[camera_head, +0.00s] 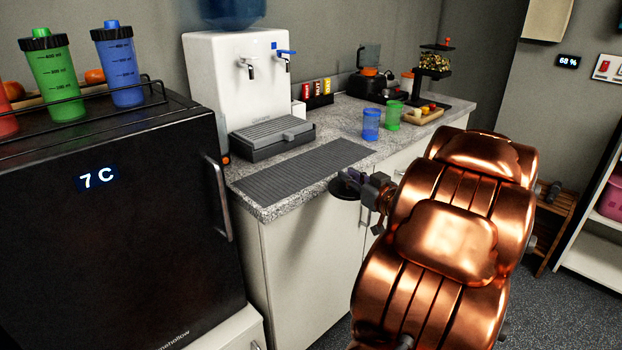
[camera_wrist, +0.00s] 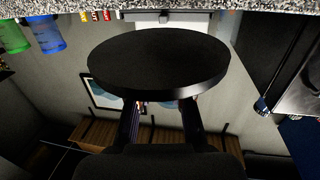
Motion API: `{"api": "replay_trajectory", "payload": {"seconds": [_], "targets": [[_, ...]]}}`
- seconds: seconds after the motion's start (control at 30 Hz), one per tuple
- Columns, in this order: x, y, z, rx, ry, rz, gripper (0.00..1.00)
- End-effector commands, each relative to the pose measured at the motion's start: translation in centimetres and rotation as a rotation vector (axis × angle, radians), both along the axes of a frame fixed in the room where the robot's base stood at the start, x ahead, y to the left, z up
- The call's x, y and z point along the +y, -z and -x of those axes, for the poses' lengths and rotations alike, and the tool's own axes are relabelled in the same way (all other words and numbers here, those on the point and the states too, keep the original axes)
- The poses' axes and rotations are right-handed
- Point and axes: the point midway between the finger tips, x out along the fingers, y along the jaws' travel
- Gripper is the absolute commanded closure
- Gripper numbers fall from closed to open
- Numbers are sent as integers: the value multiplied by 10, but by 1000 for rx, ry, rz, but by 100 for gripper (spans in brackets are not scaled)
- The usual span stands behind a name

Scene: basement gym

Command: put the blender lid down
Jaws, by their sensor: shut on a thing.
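The blender lid is a flat black disc (camera_head: 342,190), seen in the head view just off the front edge of the counter (camera_head: 300,200). My gripper (camera_head: 361,181) is shut on its near rim. In the wrist view the lid (camera_wrist: 158,55) fills the upper middle, with my gripper's two fingers (camera_wrist: 160,108) reaching its rim. The blender (camera_head: 369,62) stands far back on the counter, with a dark base and an orange part. The lid is apart from the counter in the head view.
A grey ribbed mat (camera_head: 300,177) lies bare on the near counter. Beyond it stand a blue cup (camera_head: 371,125), a green cup (camera_head: 391,115) and a wooden board with food (camera_head: 424,116). A white water dispenser (camera_head: 238,85) with a drip tray (camera_head: 271,137) stands at left, beside a black fridge (camera_head: 110,230).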

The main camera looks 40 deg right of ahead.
Motion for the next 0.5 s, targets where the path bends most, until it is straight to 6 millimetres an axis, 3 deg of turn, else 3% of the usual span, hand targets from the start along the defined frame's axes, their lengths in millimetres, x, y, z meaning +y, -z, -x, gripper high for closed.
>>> {"api": "replay_trajectory", "payload": {"seconds": [0.17, 0.5], "targets": [[2, 6, -5, -2, -2, -2, 100], [-8, 7, -58, 0, -4, -3, 100]]}}
